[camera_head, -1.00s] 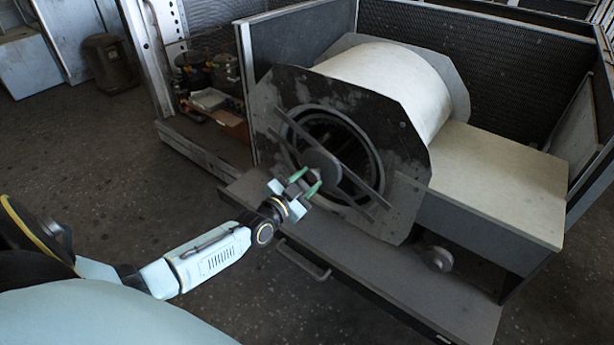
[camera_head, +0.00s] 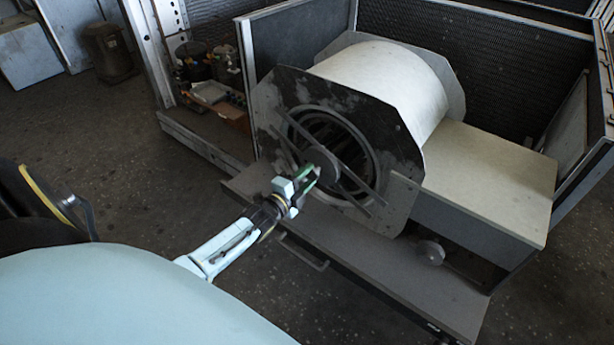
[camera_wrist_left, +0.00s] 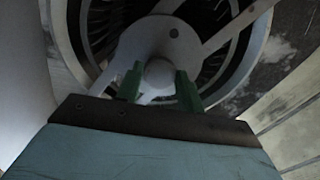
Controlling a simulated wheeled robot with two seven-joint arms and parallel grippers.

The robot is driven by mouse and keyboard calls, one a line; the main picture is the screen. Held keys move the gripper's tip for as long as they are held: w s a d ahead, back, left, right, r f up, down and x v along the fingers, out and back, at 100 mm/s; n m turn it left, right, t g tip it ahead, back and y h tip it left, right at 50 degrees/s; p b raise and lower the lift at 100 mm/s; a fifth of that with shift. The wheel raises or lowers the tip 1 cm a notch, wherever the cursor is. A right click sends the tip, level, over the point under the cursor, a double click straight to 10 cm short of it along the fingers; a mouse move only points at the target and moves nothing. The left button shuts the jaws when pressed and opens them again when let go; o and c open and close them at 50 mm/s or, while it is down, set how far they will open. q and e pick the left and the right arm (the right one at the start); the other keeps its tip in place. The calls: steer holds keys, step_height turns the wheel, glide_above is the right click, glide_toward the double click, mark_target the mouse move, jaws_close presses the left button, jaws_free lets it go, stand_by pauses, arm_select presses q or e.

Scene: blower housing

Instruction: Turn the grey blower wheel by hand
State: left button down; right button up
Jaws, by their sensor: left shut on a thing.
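The blower wheel (camera_head: 322,128) sits inside the round opening of the blower housing (camera_head: 388,130), behind crossing support bars and a round hub plate (camera_head: 326,160). In the left wrist view the wheel's dark vanes (camera_wrist_left: 104,22) show around the hub plate (camera_wrist_left: 172,38). My left gripper (camera_head: 312,174) is at the hub. Its green fingers (camera_wrist_left: 160,82) are shut on the round shaft end (camera_wrist_left: 160,74) in the middle of the plate, one finger on each side. The lower part of the wheel is partly hidden by the bars and my gripper. My right gripper is not in view.
The housing stands on a grey shelf (camera_head: 400,276) inside an open metal cabinet. A pale box (camera_head: 490,180) adjoins it on the right. Crates with small parts (camera_head: 222,104) stand at the left. The floor (camera_head: 90,170) in front is clear.

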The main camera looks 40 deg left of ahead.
arm_select(q)
steer(key=shift+m, duration=1.7)
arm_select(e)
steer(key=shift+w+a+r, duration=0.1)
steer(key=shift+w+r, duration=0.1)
arm_select(q)
steer(key=shift+m, duration=0.3)
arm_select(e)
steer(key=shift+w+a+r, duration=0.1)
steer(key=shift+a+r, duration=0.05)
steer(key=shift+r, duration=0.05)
arm_select(q)
steer(key=c, duration=0.9)
jaws_free()
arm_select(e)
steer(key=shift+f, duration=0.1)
arm_select(q)
steer(key=s+p, duration=0.2)
steer(key=s, duration=1.1)
steer(key=shift+s+p, duration=0.2)
steer(key=shift+p, duration=0.2)
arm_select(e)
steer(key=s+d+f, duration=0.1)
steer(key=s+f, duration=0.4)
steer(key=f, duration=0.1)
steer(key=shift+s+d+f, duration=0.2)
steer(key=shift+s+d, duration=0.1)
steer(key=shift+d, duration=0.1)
